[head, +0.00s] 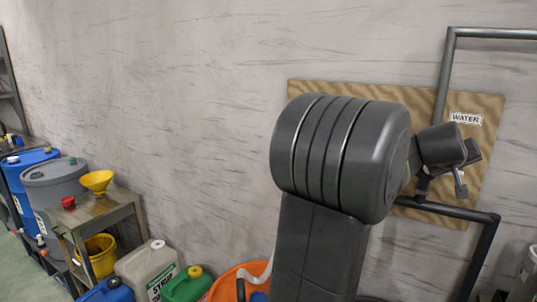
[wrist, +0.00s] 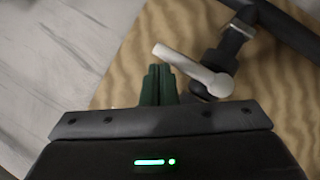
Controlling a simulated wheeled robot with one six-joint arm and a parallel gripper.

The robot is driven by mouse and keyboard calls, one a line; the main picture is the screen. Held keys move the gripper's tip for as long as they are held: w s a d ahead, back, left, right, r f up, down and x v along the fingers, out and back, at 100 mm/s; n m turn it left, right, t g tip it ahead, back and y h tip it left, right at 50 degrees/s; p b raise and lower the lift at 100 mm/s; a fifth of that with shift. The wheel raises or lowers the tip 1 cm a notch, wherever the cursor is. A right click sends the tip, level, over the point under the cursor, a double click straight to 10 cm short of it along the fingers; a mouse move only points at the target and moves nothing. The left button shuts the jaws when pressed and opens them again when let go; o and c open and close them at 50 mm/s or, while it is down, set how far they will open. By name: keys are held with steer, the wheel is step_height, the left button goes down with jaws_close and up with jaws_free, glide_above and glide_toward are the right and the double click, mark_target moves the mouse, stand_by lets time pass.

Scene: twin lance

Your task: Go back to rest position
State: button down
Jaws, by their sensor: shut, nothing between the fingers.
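My gripper (wrist: 158,85) shows in the wrist view with its green fingers shut together and nothing between them. A light grey lever handle (wrist: 188,69) is just right of the fingertips in that picture and overlaps them closely; I cannot tell whether they touch. The lever joins a dark valve on a pipe (wrist: 285,30). In the head view my arm fills the middle, and its dark wrist is in front of the wooden board (head: 310,90). My fingers cannot be made out there.
A "WATER" label (head: 466,118) is on the board, with dark pipes (head: 490,34) around it. At the left are a small table (head: 120,212) with a yellow funnel (head: 97,181), a grey drum (head: 55,183) and a blue drum (head: 18,175). Jugs (head: 148,268) and an orange tub (head: 225,287) stand below.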

steer(key=shift+r, duration=0.1)
steer(key=s+a+r, duration=0.5)
steer(key=s+r, duration=0.3)
steer(key=r, duration=0.1)
steer(key=w+d+f, duration=0.5)
steer(key=w+f, duration=0.3)
steer(key=f, duration=0.2)
steer(key=shift+n+h, duration=0.7)
steer(key=shift+h, duration=0.1)
steer(key=shift+w+a+r+b, duration=0.3)
steer(key=shift+w+a+r, duration=0.05)
steer(key=shift+a+r, duration=0.3)
steer(key=shift+w+a+r+b, duration=0.35)
steer(key=shift+w+a+r, duration=0.05)
steer(key=shift+a+r, duration=0.25)
steer(key=shift+w+a+r+b, duration=0.35)
steer(key=shift+a+r, duration=0.2)
steer(key=shift+r, duration=0.1)
